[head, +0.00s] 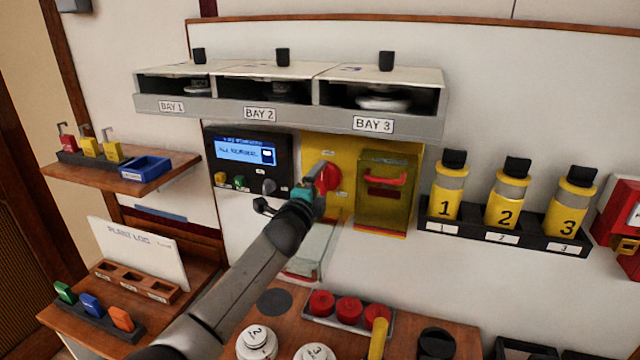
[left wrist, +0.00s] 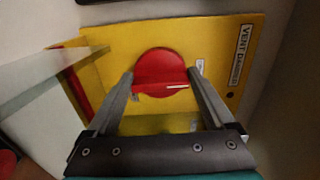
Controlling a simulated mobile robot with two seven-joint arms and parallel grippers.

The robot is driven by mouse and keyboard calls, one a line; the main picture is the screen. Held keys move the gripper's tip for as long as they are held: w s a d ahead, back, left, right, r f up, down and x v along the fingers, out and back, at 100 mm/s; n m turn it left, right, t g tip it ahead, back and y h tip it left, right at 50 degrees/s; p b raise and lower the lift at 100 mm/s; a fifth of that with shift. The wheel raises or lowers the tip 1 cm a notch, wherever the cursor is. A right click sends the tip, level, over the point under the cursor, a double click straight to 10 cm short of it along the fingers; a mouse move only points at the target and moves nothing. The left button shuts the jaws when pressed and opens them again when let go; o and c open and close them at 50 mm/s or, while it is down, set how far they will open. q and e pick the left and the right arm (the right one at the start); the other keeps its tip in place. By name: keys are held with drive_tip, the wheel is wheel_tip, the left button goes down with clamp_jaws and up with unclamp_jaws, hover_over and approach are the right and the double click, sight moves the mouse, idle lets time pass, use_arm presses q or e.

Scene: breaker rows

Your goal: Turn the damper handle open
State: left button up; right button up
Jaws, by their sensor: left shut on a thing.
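The damper handle is a round red knob with a raised grip bar (head: 328,177), mounted on a yellow plate (head: 318,147) left of centre on the wall panel. In the left wrist view the red knob (left wrist: 160,72) sits between my fingers, and the plate (left wrist: 215,45) reads "VENT DAMPER". My left gripper (head: 319,177) is at the knob, its two fingers shut on the red grip bar from either side. The gripper covers part of the knob in the head view. My right gripper is in neither view.
A yellow box with a red handle (head: 388,180) is just right of the knob. A dark control panel with a screen (head: 246,151) is at the left. The bay shelf (head: 290,112) overhangs above. A half-clear flap (head: 311,250) hangs below. Numbered yellow canisters (head: 505,200) stand at the right.

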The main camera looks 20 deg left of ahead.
use_arm(q)
drive_tip(key=o, duration=1.1)
drive_tip(key=shift+s, duration=0.15)
drive_tip(key=shift+s+a, duration=0.1)
drive_tip(key=shift+s, duration=3.55)
